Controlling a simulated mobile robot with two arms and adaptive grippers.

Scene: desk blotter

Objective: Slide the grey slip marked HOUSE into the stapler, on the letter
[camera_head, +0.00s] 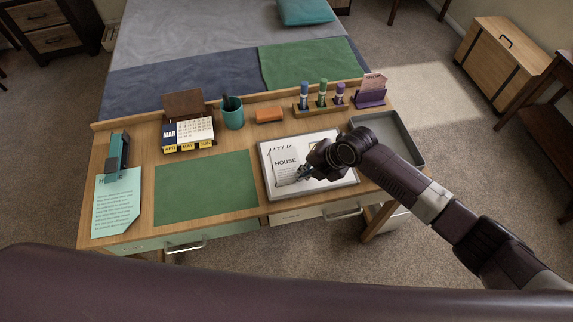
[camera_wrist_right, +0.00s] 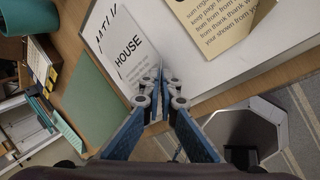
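The grey slip marked HOUSE (camera_head: 285,170) is over the white board at the desk's right half; it also shows in the right wrist view (camera_wrist_right: 128,48). My right gripper (camera_head: 303,174) is at the slip's right edge. In the right wrist view its fingertips (camera_wrist_right: 154,80) are close together and appear shut on that edge. The green letter (camera_head: 116,208) lies at the desk's left end. The dark teal stapler (camera_head: 119,152) stands at the letter's top edge and covers part of its heading. My left gripper is not in view.
The white board (camera_head: 338,188) carries other papers, partly hidden. A bare green blotter (camera_head: 205,187) lies between board and letter. A calendar (camera_head: 188,133), teal cup (camera_head: 233,118), orange block (camera_head: 268,115) and pen rack (camera_head: 322,109) line the back. A grey tray (camera_head: 413,153) is at right.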

